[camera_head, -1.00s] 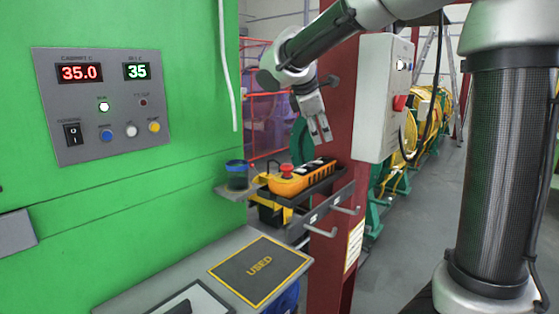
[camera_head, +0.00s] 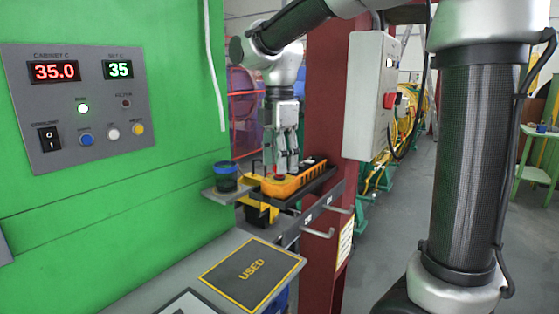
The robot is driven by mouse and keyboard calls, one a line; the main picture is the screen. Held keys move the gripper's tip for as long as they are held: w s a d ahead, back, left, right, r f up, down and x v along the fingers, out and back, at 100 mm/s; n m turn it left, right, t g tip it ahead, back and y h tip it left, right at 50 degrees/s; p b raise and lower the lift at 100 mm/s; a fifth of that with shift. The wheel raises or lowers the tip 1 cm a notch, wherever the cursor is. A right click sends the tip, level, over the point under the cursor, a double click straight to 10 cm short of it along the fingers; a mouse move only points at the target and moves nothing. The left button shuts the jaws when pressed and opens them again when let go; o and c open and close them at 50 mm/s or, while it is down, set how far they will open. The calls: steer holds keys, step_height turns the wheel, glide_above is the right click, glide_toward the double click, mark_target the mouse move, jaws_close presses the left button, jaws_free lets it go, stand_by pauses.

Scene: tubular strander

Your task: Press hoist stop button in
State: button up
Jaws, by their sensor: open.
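A yellow hoist pendant (camera_head: 293,184) with black buttons lies on a dark shelf (camera_head: 322,188) fixed to the dark red post. Its red stop button, clear in the earlier view, is now mostly hidden behind my fingers. My gripper (camera_head: 287,167) points straight down over the left part of the pendant. It is open, and its fingertips are very close above the pendant's top. I cannot tell whether a finger touches the red button.
A dark blue cup (camera_head: 226,178) stands on a small ledge left of the pendant. A grey box (camera_head: 370,95) with a red button (camera_head: 390,100) hangs on the red post (camera_head: 325,120). Hooks (camera_head: 318,232) stick out below the shelf. A green cabinet (camera_head: 120,190) fills the left.

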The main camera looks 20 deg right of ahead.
steer(key=shift+f, duration=0.25)
steer(key=shift+c, duration=0.4)
jaws_close()
steer(key=shift+f, duration=0.5)
steer(key=shift+o, duration=0.4)
jaws_free()
